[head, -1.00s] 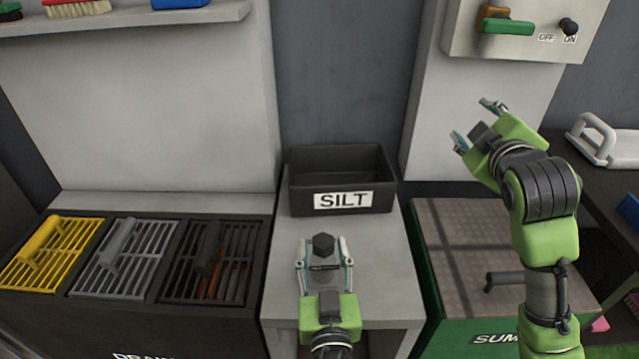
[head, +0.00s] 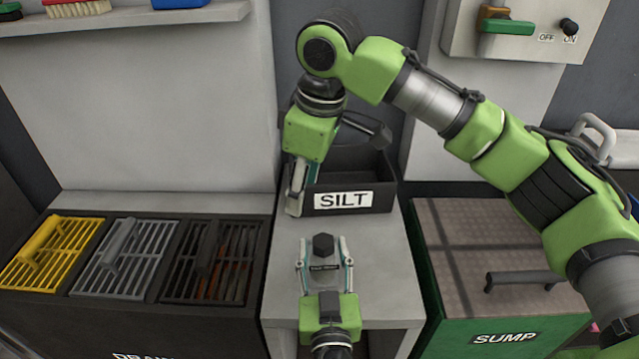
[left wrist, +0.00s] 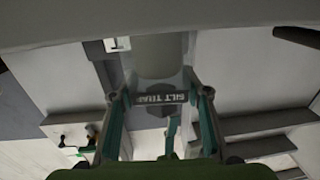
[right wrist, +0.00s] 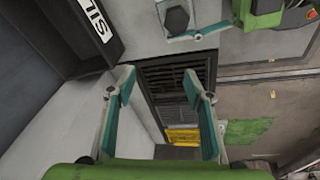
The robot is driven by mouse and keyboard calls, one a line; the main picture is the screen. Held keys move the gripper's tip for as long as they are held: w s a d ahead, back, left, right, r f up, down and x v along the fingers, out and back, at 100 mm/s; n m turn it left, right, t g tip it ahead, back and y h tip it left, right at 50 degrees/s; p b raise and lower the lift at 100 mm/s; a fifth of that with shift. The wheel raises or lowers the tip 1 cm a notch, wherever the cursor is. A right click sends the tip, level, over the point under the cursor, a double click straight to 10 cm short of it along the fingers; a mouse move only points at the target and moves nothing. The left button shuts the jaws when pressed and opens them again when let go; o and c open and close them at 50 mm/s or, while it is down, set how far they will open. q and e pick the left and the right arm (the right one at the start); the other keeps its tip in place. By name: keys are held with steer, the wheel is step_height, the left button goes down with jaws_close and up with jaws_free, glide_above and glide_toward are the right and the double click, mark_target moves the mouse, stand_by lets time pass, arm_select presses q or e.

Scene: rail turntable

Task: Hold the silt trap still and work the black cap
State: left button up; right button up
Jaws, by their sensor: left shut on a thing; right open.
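The silt trap (left wrist: 160,98) is a pale body with a dark label, standing on the grey counter. Its black cap (head: 323,244) sits on top and also shows in the right wrist view (right wrist: 177,19). My left gripper (head: 324,264) is shut on the trap, one finger on each side of it. My right gripper (head: 296,203) points down behind and left of the cap, in front of the SILT bin. In the right wrist view its fingers (right wrist: 160,95) are apart with nothing between them, and the cap lies outside them.
The black SILT bin (head: 378,196) stands at the back of the counter, close to my right gripper. Drain grates (head: 122,257) in yellow, grey and black lie to the left. The green SUMP box (head: 440,290) with a dark handle is to the right, under my right arm.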

mark_target(319, 241)
steer(key=d+f, duration=0.1)
steer(key=f, duration=0.2)
steer(key=s+d+f+m+g+h, duration=0.1)
steer(key=f, duration=0.2)
steer(key=s+f+h, duration=0.1)
steer(key=f, duration=0.3)
steer(key=shift+d+f+m+g, duration=0.1)
steer(key=shift+d+m+g, duration=0.3)
steer(key=c, duration=1.2)
steer(key=n, duration=0.6)
steer(key=shift+s, duration=0.25)
